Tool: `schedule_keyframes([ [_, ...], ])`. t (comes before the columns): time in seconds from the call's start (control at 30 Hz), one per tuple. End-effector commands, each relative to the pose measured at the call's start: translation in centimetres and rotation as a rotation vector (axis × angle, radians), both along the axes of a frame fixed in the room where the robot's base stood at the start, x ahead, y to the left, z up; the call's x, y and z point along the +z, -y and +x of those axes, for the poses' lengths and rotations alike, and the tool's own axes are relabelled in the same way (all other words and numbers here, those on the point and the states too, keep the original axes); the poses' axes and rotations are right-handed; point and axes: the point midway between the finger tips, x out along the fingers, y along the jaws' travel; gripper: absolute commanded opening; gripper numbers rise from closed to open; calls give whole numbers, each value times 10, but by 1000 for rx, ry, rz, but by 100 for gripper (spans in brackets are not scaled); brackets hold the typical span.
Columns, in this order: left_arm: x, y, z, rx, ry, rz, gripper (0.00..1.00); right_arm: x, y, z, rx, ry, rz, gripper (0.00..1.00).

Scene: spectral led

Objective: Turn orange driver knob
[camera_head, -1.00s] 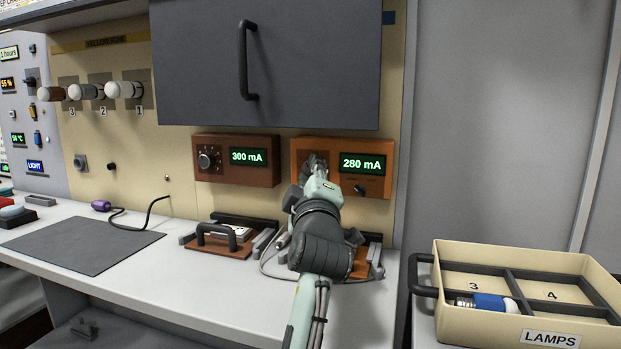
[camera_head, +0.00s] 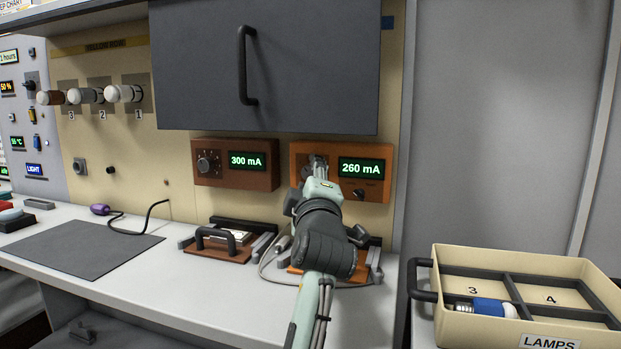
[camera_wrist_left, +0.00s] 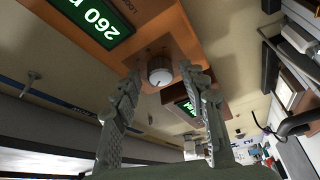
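The orange driver (camera_head: 300,150) is a box on the back wall whose green display (camera_head: 361,168) reads 260 mA. My left gripper (camera_head: 320,166) reaches up to its left part and mostly hides the knob in the head view. In the left wrist view the round silver knob (camera_wrist_left: 159,72) with a dark pointer line sits between the two fingertips of my left gripper (camera_wrist_left: 161,80). The fingers are apart, with a narrow gap seen on each side of the knob. My right gripper is not in view.
A brown driver (camera_head: 236,180) reading 300 mA hangs to the left. A grey cabinet door (camera_head: 310,60) is above. A fixture with a black handle (camera_head: 215,236) stands on the bench (camera_head: 130,270). A lamp tray (camera_head: 470,325) stands at right. A dark mat (camera_head: 75,247) lies at left.

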Motion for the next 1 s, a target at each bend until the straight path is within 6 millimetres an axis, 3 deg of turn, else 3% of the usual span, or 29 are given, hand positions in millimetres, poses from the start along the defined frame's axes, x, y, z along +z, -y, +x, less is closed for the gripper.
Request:
schedule_keyframes([
  [0.37,-2,0,-6,-1,-1,0,48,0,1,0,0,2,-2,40],
  [0.7,-10,3,-59,0,-2,-1,48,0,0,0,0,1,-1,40],
  [1.0,-11,4,-75,0,0,0,48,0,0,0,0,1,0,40],
])
